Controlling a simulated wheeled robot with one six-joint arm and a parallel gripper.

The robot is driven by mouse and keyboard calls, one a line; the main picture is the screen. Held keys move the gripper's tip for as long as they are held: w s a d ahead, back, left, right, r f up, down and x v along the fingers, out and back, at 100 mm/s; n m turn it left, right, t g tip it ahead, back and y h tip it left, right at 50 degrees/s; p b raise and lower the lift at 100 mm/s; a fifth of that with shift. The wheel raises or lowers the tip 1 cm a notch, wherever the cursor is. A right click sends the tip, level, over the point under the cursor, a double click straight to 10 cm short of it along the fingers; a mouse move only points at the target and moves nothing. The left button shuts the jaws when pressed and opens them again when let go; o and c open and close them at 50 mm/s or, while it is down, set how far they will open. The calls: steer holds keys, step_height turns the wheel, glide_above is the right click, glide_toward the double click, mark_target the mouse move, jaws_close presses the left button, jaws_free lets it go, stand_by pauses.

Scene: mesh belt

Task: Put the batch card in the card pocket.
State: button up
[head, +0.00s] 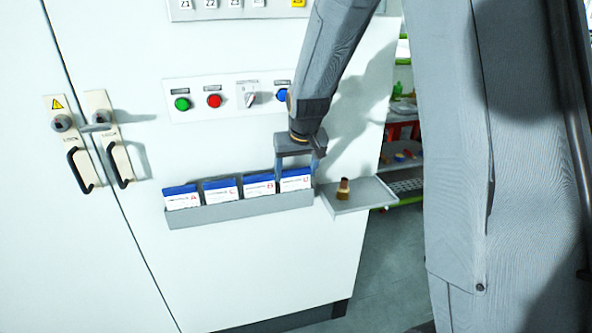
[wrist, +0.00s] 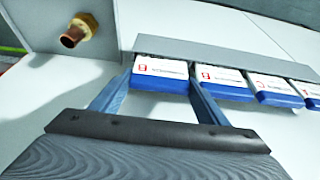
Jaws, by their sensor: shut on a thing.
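A grey card holder (head: 240,212) on the white cabinet front holds several white cards with blue tops in a row. My gripper (head: 297,172) is at the right-end card (head: 295,184), with one finger on each side edge. In the wrist view my gripper (wrist: 162,88) is shut on this same card (wrist: 161,68), which shows at the left end of the row. The card's lower edge is hidden behind the front wall of the holder (wrist: 225,52). The red letters on the cards are too small to read surely. I cannot tell whether this holder is the card pocket; no separate pocket is clear.
A small grey shelf (head: 352,206) with a brass-coloured fitting (head: 343,189) stands just right of the holder. Green, red and blue buttons and a switch sit on a panel (head: 228,94) above. Two latch handles (head: 80,168) stick out at the left.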

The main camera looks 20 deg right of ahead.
steer(key=o, duration=1.1)
steer(key=shift+b+v, duration=0.95)
steer(key=shift+v, duration=2.95)
steer(key=s+f+g, duration=0.1)
steer(key=s+f, duration=0.2)
steer(key=s, duration=0.4)
steer(key=s+f+g, duration=0.1)
steer(key=s+f, duration=0.3)
steer(key=s, duration=0.3)
steer(key=s+f+g, duration=0.1)
steer(key=s+f, duration=0.2)
steer(key=s, duration=0.5)
steer(key=shift+f, duration=0.3)
